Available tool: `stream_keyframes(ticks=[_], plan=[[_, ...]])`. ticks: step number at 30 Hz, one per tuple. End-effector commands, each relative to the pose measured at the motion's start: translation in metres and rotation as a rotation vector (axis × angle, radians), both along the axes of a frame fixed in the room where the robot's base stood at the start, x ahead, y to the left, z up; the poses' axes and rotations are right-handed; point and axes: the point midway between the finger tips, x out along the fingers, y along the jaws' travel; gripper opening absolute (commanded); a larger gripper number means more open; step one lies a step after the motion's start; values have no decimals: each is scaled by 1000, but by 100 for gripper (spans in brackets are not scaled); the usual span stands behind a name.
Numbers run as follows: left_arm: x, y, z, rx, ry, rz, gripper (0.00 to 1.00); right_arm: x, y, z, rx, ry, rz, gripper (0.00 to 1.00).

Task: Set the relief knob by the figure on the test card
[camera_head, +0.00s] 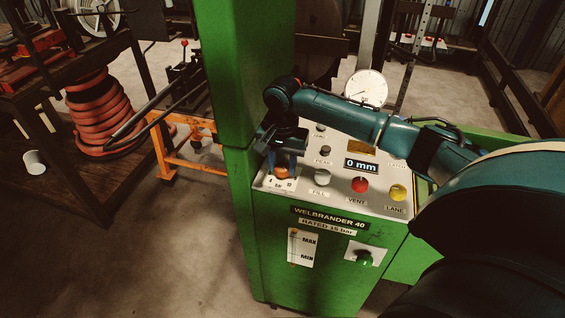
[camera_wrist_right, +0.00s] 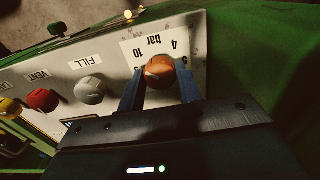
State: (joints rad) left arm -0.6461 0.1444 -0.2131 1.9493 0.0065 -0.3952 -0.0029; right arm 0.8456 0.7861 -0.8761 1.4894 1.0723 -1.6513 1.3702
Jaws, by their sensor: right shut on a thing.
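The relief knob is a copper-orange knob (camera_head: 281,171) at the left front corner of the sloped control panel, beside a white scale plate marked 4, 10 and "bar". In the right wrist view the knob (camera_wrist_right: 160,71) sits between the two blue fingers of my right gripper (camera_wrist_right: 159,80). My right gripper (camera_head: 281,160) reaches down onto it from above and is shut on it. I cannot read the knob's setting against the scale. I cannot make out a test card with a readable figure. My left gripper is not in view.
The panel also carries a grey FILL knob (camera_head: 322,177), red VENT knob (camera_head: 360,184), yellow LANE knob (camera_head: 397,192) and a "0 mm" display (camera_head: 361,165). A round gauge (camera_head: 366,88) stands behind. A green column (camera_head: 238,75) rises close left of my gripper.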

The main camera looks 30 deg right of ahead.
Motion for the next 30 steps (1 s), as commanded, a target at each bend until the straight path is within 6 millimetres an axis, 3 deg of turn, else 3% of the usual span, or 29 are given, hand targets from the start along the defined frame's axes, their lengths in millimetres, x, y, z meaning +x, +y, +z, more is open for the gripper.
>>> stream_keyframes(ticks=[5, 16, 30], plan=[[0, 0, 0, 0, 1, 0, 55, 0, 0, 0, 0, 0, 0, 11], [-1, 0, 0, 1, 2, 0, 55, 0, 0, 0, 1, 1, 72, 11], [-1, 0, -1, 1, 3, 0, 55, 0, 0, 0, 2, -1, 459, 11]])
